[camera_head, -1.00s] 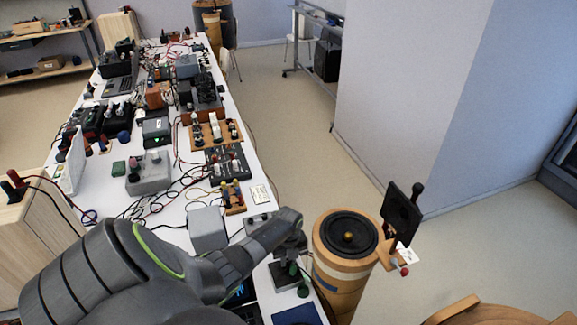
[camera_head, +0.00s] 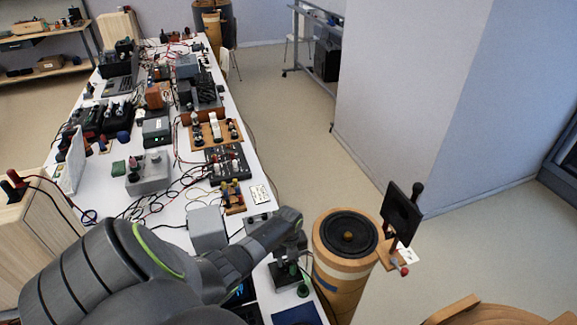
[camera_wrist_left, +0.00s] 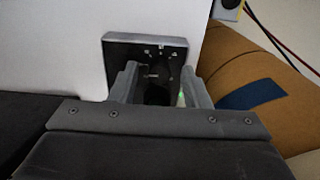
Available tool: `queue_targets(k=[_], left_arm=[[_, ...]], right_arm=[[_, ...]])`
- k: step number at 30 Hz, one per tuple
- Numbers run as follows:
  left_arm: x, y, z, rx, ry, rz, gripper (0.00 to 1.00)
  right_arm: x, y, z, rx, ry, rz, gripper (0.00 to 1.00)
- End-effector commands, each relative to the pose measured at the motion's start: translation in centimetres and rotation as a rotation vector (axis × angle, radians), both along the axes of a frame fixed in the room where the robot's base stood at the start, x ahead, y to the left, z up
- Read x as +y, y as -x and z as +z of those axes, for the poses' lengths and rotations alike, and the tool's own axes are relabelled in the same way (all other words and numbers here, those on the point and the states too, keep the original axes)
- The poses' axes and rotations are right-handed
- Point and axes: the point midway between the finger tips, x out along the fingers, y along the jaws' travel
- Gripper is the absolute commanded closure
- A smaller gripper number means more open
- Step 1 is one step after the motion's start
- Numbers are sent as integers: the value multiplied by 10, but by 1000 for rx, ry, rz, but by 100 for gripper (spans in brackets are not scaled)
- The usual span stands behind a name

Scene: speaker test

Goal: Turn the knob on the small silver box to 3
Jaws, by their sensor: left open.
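A small box with a dark dial face and silver edge (camera_wrist_left: 177,42) sits on the white table, under my left gripper. White marks show around the dial. Its dark knob (camera_wrist_left: 157,94) lies between the two fingers in the left wrist view. My left gripper (camera_wrist_left: 160,88) is open, one finger on each side of the knob; I cannot tell if either touches it. In the head view my left gripper (camera_head: 288,258) points down over the box (camera_head: 284,274), and hides much of it. The marks are too small to read. My right gripper is not in view.
A wooden speaker column (camera_head: 335,262) stands close to the table's right edge, beside my left gripper. Several devices and loose cables crowd the white table. The floor (camera_head: 285,135) right of the table is clear.

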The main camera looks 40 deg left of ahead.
Motion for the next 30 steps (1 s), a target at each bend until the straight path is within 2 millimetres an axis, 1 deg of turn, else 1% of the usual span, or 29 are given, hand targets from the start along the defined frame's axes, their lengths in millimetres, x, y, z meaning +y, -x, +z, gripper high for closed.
queue_targets(k=[5,11,20,27,30], left_arm=[[1,0,8,0,0,1,57],[0,0,34,-4,-1,-1,57],[1,-1,84,-4,-3,-2,57],[1,-1,130,-5,-3,-2,57],[0,0,146,-3,-2,-3,57]], right_arm=[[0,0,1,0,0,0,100],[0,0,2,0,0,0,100],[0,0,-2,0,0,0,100],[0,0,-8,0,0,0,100],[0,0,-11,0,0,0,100]])
